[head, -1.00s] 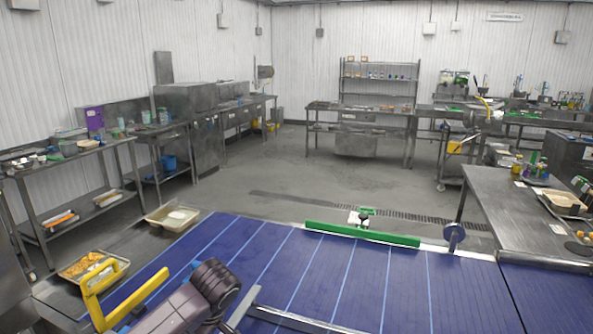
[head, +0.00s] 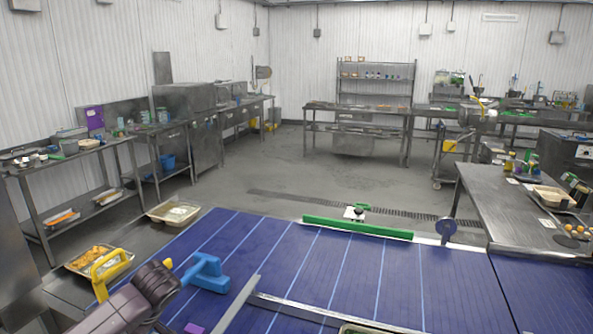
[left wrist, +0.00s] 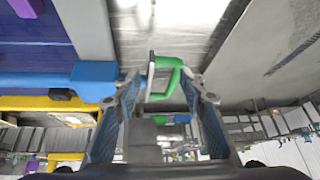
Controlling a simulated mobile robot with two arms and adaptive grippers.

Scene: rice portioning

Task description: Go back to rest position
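In the head view, my left arm comes in from the lower left over the near corner of the blue conveyor belt (head: 330,262). Its gripper cannot be made out there. In the left wrist view, my left gripper (left wrist: 160,105) has its two fingers wide apart, with blue pads and nothing held between them. A green-handled thing (left wrist: 178,78) shows in the gap beyond the fingertips, apart from them. My right arm and gripper are not in view.
A yellow handle (head: 104,273) and a blue fitting (head: 206,274) stand close to my left arm. A metal rail (head: 300,308) crosses the belt. Trays with food (head: 98,262) and pale contents (head: 173,213) lie left of the belt. A steel table (head: 480,205) stands right.

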